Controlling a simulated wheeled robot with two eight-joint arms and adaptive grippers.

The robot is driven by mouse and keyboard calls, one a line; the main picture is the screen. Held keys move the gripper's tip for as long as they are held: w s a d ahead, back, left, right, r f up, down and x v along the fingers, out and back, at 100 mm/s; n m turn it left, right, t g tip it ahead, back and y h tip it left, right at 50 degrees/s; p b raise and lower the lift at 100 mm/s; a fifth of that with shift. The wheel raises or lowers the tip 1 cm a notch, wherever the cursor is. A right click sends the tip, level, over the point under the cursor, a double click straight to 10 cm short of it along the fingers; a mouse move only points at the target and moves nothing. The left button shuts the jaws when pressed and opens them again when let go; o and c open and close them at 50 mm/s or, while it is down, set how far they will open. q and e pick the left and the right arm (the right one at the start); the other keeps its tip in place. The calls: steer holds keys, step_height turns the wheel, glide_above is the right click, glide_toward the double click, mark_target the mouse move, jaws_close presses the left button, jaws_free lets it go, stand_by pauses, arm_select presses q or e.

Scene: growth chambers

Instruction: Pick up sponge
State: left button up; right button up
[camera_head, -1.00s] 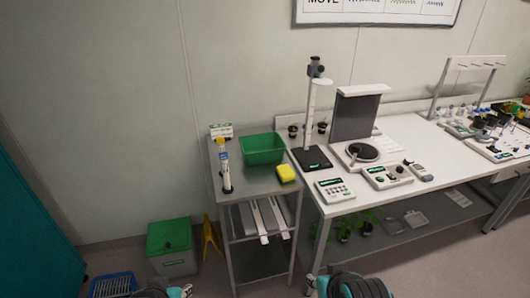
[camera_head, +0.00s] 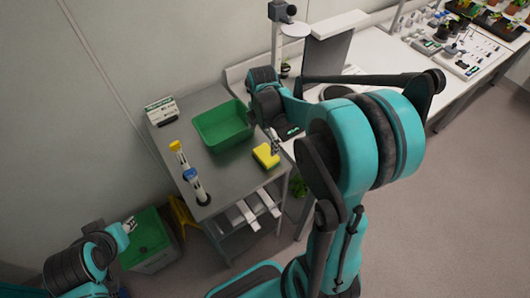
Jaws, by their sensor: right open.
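The yellow sponge (camera_head: 264,157) with a green side lies on the grey metal cart top (camera_head: 225,172), near its right edge and in front of the green bin. My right arm reaches across from the lower right. My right gripper (camera_head: 274,145) is open, small in the picture, just above and right of the sponge. I cannot tell whether it touches the sponge. My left gripper (camera_head: 130,225) is at the lower left, over the green box on the floor and away from the sponge; its fingers are too small to read.
A green bin (camera_head: 222,124) stands behind the sponge on the cart. A yellow-capped bottle (camera_head: 177,149), a blue-and-white bottle (camera_head: 192,180) and a small labelled box (camera_head: 161,110) stand on the left side. A white bench (camera_head: 385,55) adjoins at right. A green box (camera_head: 148,240) stands on the floor.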

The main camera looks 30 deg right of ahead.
mark_target(266, 153)
steer(key=shift+d+f+n, duration=0.2)
steer(key=shift+f+n, duration=0.1)
steer(key=shift+f, duration=0.05)
steer(key=f, duration=0.2)
steer(key=f+b, duration=0.1)
steer(key=f, duration=0.1)
steer(key=s+f+b, duration=0.1)
steer(key=f, duration=0.1)
steer(key=shift+d+f, duration=0.15)
steer(key=shift+f, duration=0.15)
steer(key=shift+w+f+b, duration=0.1)
steer(key=shift+f+b, duration=0.25)
steer(key=shift+f, duration=0.1)
steer(key=c, duration=1)
